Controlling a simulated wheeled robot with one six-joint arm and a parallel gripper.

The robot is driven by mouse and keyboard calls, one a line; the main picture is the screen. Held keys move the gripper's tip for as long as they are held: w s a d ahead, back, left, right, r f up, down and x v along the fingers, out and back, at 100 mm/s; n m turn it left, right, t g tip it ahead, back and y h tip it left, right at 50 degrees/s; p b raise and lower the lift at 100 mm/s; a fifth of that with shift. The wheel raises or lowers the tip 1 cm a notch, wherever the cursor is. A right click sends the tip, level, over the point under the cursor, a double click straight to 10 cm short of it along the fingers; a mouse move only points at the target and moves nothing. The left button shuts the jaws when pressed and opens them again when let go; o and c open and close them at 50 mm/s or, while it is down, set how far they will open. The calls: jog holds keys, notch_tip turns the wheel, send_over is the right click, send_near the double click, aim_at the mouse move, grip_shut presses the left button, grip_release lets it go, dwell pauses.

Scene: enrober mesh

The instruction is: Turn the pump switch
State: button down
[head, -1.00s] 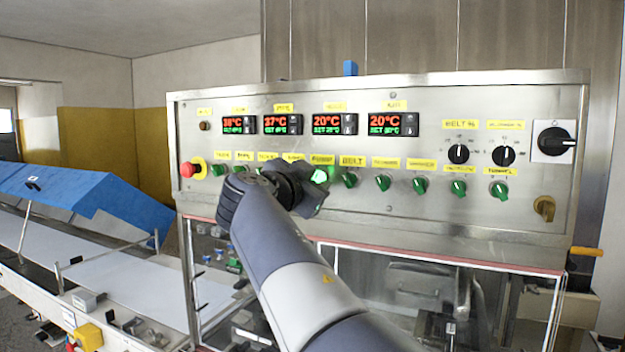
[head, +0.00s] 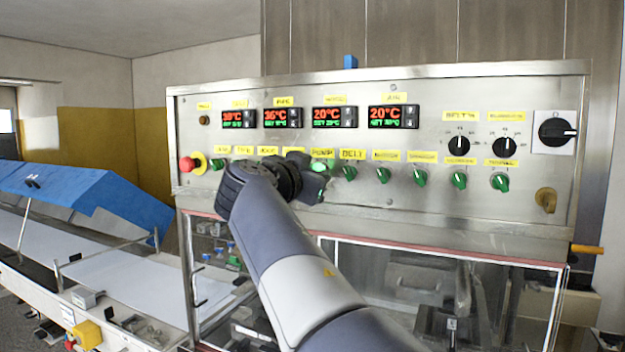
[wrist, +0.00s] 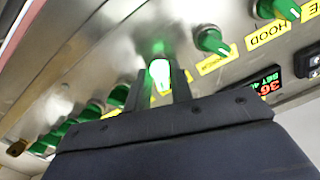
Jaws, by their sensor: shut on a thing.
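The pump switch (head: 322,165) is a green knob under the yellow PUMP label (head: 322,154) on the steel panel.
Similar green knobs stand close on both sides, including the BELT knob (head: 349,173) on the right. A red emergency button (head: 187,164) is at the panel's left. Black dials (head: 458,146) and a black rotary switch (head: 557,132) are at the right. A blue-covered conveyor (head: 85,200) stands left.

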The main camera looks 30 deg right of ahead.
jog(key=n+b, duration=0.1)
jog(key=n, duration=0.8)
jog(key=shift+n, duration=0.3)
dwell(0.5)
jog(key=c, duration=1.5)
grip_release()
jog(key=shift+s+a, duration=0.1)
jog(key=b+v, duration=0.3)
jog(key=v, duration=0.7)
jog(key=shift+s+a, duration=0.2)
jog(key=shift+s, duration=0.05)
jog(key=shift+w+d, duration=0.1)
